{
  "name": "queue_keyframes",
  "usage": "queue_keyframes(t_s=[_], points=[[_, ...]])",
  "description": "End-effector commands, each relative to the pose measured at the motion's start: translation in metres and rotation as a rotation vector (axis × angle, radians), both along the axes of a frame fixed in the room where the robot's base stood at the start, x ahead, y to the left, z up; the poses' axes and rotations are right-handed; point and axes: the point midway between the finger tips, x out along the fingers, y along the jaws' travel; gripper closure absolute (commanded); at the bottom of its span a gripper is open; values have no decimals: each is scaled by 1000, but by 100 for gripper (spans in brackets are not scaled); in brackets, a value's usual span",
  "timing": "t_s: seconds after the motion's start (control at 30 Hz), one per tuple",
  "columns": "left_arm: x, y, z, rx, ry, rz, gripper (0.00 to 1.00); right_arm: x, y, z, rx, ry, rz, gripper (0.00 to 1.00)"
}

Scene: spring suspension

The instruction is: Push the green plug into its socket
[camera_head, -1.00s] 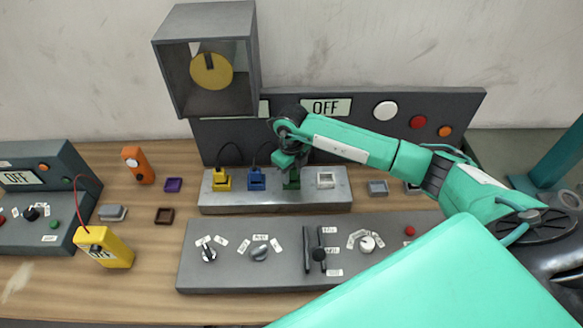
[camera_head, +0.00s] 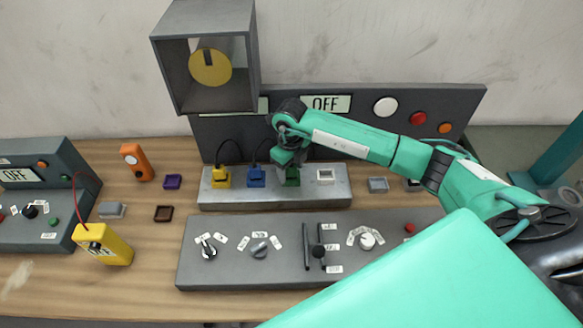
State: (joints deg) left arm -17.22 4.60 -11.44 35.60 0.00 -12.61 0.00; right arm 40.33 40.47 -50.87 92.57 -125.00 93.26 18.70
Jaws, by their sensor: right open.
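The green plug (camera_head: 292,178) is in the strip of sockets on the grey block (camera_head: 330,193), right of the blue plug (camera_head: 255,179) and the yellow plug (camera_head: 221,178). My right gripper (camera_head: 290,165) is open, pointing down directly above the green plug. It partly hides the plug's top. I cannot tell whether the fingers touch it, or how deep the plug sits. A white-rimmed socket (camera_head: 326,176) right of the plug looks empty. My left gripper is not in view.
A control panel (camera_head: 215,275) with knobs and a lever lies in front. A grey box (camera_head: 167,75) with a yellow disc stands above, at the back. A display (camera_head: 326,104) behind reads OFF. A yellow device (camera_head: 112,250) lies on the table at left. My arm crosses the right side.

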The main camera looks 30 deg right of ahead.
Motion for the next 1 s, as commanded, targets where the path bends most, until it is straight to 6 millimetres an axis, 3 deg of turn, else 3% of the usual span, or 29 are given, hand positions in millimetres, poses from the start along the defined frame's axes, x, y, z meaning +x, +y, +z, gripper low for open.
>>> queue_keyframes(t_s=[0.03, 0.2, 0.5, 0.7, 1.0], points=[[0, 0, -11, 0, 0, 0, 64, 3, -1, 8, 0, -11, 1, 42], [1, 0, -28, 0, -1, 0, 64, 4, -2, 49, -2, -13, 0, 42], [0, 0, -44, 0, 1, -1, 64, 3, -2, 101, -1, -11, -2, 42], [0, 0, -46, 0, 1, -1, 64, 3, -2, 113, -1, -9, -2, 42], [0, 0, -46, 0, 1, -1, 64, 3, -2, 114, -1, -9, -2, 42]])
